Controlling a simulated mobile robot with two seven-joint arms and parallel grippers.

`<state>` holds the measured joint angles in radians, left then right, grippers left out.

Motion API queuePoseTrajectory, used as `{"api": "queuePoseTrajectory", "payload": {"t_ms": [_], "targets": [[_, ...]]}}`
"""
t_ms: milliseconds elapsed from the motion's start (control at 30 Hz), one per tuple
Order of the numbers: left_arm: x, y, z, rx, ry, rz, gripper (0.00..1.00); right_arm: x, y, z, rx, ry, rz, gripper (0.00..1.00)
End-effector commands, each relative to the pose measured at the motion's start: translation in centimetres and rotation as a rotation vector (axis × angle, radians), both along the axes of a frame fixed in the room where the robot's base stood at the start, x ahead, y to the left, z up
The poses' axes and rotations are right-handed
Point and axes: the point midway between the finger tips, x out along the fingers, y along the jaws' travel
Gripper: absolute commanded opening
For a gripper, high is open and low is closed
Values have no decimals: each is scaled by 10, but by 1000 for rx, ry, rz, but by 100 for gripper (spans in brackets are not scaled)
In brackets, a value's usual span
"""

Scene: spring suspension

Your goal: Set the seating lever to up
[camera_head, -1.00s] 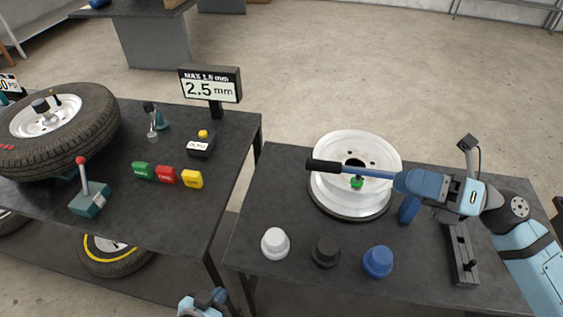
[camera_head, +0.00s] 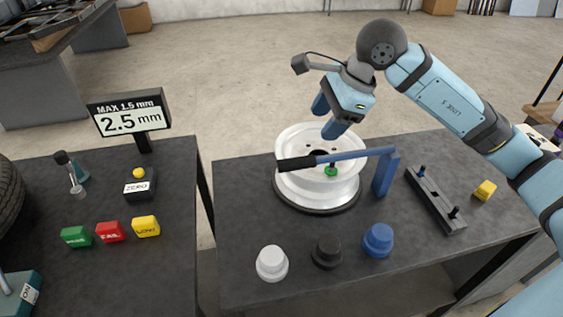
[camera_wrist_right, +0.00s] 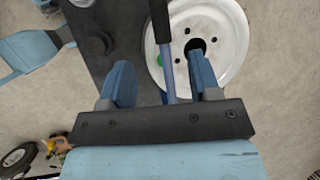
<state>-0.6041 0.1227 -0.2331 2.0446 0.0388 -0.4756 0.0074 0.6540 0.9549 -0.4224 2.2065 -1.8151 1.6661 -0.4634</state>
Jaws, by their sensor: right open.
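The seating lever is a blue bar (camera_head: 350,155) with a black handle (camera_head: 297,163), hinged on a blue post (camera_head: 384,175). It lies about level across the white wheel rim (camera_head: 288,140), its handle pointing left. My right gripper (camera_head: 328,117) is open and empty, above the rim and behind the lever in the head view. In the right wrist view the lever bar (camera_wrist_right: 168,75) shows between the two open fingers (camera_wrist_right: 160,85); contact does not show. A light blue part, apparently my left gripper (camera_wrist_right: 66,28), shows at the left there; its jaws are unclear.
White (camera_head: 272,263), black (camera_head: 327,252) and blue (camera_head: 378,241) knobs stand along the front of the table (camera_head: 235,215). The left table holds a display reading 2.5 mm (camera_head: 130,118) and coloured buttons.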

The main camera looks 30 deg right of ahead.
Motion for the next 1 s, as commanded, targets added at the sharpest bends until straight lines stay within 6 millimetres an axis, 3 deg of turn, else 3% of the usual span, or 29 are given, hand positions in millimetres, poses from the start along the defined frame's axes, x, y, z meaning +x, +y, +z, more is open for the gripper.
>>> {"api": "queuePoseTrajectory", "payload": {"t_ms": [600,1000], "targets": [[0,-1,3,-2,-6,1,0,30,39,-104,7,5,2,57],[0,0,2,-1,-5,2,0,35,44,-120,5,3,1,57]]}}
